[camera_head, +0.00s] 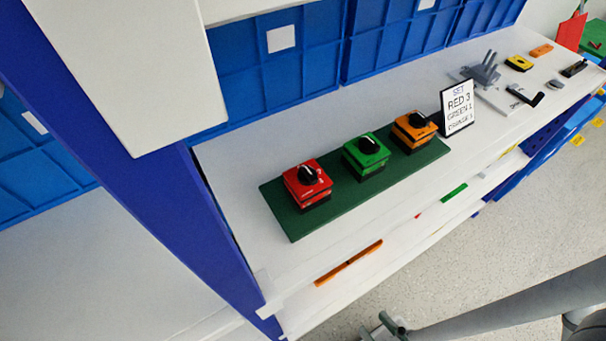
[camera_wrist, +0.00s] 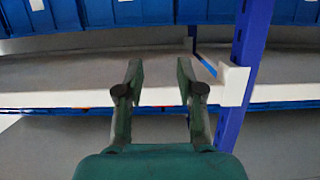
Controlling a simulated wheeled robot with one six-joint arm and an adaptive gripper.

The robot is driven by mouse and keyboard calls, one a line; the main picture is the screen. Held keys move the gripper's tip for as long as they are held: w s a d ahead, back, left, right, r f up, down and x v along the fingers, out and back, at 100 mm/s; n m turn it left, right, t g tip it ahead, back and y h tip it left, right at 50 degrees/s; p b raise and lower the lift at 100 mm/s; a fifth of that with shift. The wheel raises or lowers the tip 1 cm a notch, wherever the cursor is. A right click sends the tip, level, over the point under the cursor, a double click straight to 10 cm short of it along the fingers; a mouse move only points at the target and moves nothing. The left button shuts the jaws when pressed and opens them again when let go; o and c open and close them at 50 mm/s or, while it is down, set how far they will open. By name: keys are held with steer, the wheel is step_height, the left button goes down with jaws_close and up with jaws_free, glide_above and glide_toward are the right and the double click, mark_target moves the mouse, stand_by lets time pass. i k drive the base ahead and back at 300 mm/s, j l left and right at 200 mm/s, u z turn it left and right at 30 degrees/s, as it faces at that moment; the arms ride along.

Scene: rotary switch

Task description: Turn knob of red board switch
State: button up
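The red board switch (camera_head: 307,187) is a red box with a black knob (camera_head: 309,174) on top. It stands at the left end of a dark green board (camera_head: 290,220) on the white shelf. A green switch (camera_head: 366,157) and an orange switch (camera_head: 413,132) stand on the same board to its right. A sign (camera_head: 457,107) behind the board reads SET, RED 3, with smaller lines for green and orange. My gripper (camera_wrist: 159,72) is open and empty in the wrist view, facing the shelf edge. In the head view part of it shows at the bottom, apart from the switches.
Blue crates (camera_head: 290,60) line the back of the shelf. A blue upright post (camera_head: 150,165) stands left of the board. Tools and small boxes, including a yellow one (camera_head: 519,63), lie at the far right. An orange bar (camera_head: 348,263) lies on a lower level.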

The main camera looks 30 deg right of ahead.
mark_target(307, 175)
steer(key=k+l, duration=0.35)
steer(key=k, duration=0.15)
steer(key=k+l, duration=0.35)
steer(key=k, duration=0.15)
